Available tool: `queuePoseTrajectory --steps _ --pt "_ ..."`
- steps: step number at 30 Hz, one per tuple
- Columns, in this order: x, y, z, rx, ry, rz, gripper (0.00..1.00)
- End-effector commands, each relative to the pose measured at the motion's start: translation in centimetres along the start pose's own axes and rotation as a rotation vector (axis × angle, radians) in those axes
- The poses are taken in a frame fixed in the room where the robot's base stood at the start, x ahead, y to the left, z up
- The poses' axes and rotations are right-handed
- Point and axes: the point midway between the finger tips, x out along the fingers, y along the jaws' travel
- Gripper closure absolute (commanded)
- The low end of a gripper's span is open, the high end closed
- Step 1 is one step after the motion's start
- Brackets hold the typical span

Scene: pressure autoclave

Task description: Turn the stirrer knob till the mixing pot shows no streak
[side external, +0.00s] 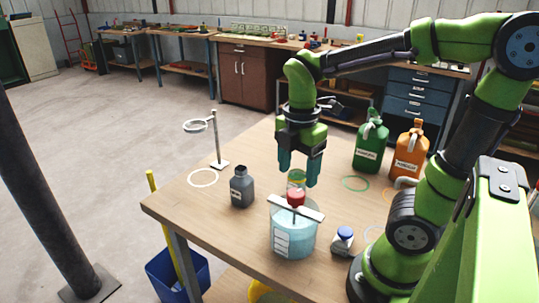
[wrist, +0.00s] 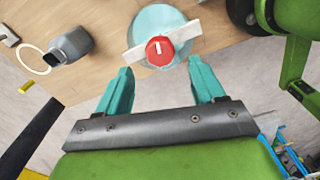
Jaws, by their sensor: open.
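The mixing pot (side external: 293,237) is a clear beaker of pale blue liquid with a white label, standing near the table's front edge. A white bar (side external: 282,205) lies across its top and carries the red stirrer knob (side external: 296,197). In the wrist view the red knob (wrist: 160,49) has a white pointer mark, and the pot (wrist: 158,20) shows around it. I cannot make out a streak in the liquid. My gripper (side external: 299,168) has teal fingers, points down and is open and empty above the knob. In the wrist view its fingertips (wrist: 160,78) stand apart, with the knob beyond them.
A ring stand (side external: 217,140) is at the back left. Green (side external: 370,147) and orange (side external: 409,152) jugs stand at the back right.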

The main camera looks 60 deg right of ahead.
Motion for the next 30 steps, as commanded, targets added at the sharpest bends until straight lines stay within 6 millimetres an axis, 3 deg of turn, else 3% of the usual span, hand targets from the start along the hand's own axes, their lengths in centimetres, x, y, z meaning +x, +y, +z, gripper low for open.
queuePoseTrajectory --steps 3,9,21,23,30 --pt "2.5 -0.1 0.1 0.001 -0.001 -0.006 0.32" --pt "5.0 0.0 0.0 0.001 0.000 -0.003 0.32" --pt "5.8 0.0 0.0 0.001 0.001 0.001 0.32" --pt "5.8 0.0 0.0 0.001 0.000 0.001 0.38" --pt "5.8 0.0 0.0 0.001 0.000 0.001 0.75"
